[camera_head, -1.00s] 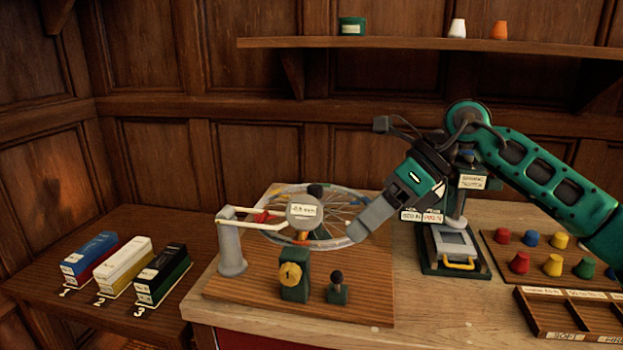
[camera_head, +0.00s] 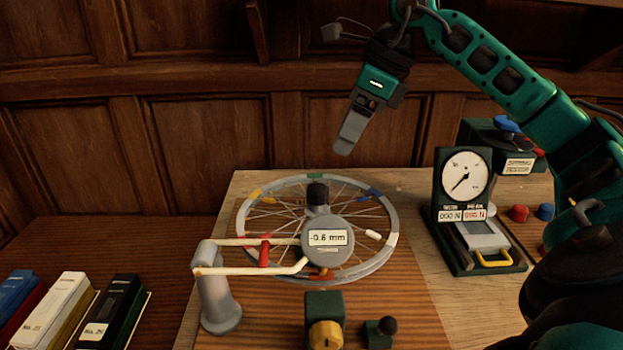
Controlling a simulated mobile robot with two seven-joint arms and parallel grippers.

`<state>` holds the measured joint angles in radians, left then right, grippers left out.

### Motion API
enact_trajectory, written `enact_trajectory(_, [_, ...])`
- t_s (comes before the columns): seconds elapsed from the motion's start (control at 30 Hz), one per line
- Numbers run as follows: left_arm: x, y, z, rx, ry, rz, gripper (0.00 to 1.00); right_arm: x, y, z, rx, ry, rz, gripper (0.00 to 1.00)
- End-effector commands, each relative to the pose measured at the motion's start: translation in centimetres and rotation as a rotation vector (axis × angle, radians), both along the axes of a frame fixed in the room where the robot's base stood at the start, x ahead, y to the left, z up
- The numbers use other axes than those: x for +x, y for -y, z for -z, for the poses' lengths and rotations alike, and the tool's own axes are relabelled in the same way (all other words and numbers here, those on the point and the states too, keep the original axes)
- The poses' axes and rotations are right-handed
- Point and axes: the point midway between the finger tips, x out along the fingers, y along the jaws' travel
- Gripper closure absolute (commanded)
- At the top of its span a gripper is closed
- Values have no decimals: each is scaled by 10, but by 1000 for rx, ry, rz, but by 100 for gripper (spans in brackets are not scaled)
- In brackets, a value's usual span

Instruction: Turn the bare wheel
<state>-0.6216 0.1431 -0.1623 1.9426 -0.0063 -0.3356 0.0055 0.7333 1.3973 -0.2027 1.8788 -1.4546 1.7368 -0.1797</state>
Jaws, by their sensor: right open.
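The bare wheel (camera_head: 391,240) lies flat on a wooden base board, a grey rim with thin spokes and yellow, green, blue, red and white marks. A black knob (camera_head: 317,194) stands at its middle. A round grey gauge (camera_head: 328,255) reading -0.8 mm hangs over its near part and hides some of the rim. My right gripper (camera_head: 343,152) is in the air above and behind the wheel's far right rim, pointing down, apart from it. It looks empty; its fingers overlap in this view. My left gripper is not in view.
A grey post (camera_head: 219,295) with white arms stands at the wheel's near left. A yellow dial (camera_head: 325,335) and a small black-topped lever (camera_head: 387,327) sit in front. A dial meter (camera_head: 465,178) stands right. Several boxes (camera_head: 58,305) lie at left.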

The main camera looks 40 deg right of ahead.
Motion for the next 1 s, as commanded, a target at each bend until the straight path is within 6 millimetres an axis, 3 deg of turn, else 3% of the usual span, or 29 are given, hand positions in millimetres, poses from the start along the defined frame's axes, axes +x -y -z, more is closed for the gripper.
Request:
enact_trajectory(0.2, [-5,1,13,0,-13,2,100,12,-10,41,2,-5,-3,31])
enact_trajectory(0.5, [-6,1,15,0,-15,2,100,30,-23,92,4,-2,-3,31])
enact_trajectory(0.7, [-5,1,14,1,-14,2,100,36,-26,108,3,-1,-1,31])
enact_trajectory(1.0, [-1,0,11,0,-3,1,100,37,-26,110,1,0,0,31])
